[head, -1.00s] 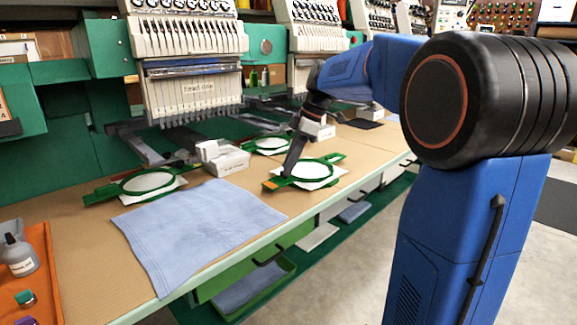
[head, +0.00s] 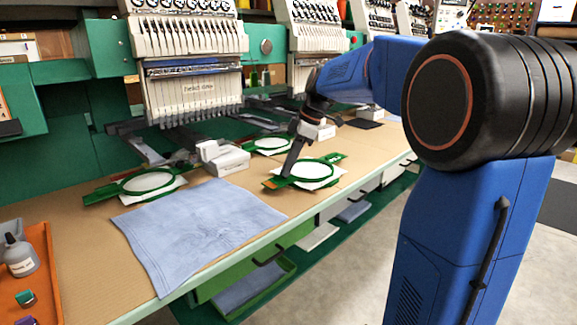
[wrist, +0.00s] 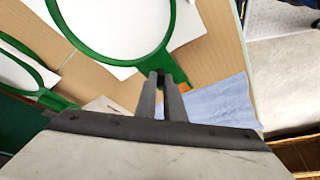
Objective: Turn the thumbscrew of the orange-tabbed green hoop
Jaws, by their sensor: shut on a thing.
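The orange-tabbed green hoop (head: 312,161) lies on the table with white fabric in it. Its orange tab (head: 271,184) shows at the near left end. My gripper (head: 287,174) reaches down to the hoop's rim near that tab. In the wrist view, the hoop (wrist: 91,50) fills the upper left and my gripper (wrist: 162,76) has its two fingers close together at the hoop's lower edge. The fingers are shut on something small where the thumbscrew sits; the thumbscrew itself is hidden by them.
Another green hoop (head: 148,194) lies to the left and a third (head: 271,144) lies behind. A white box-like item (head: 223,158) stands between them. A blue cloth (head: 200,230) covers the front of the table. An orange tray (head: 42,262) is at the far left.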

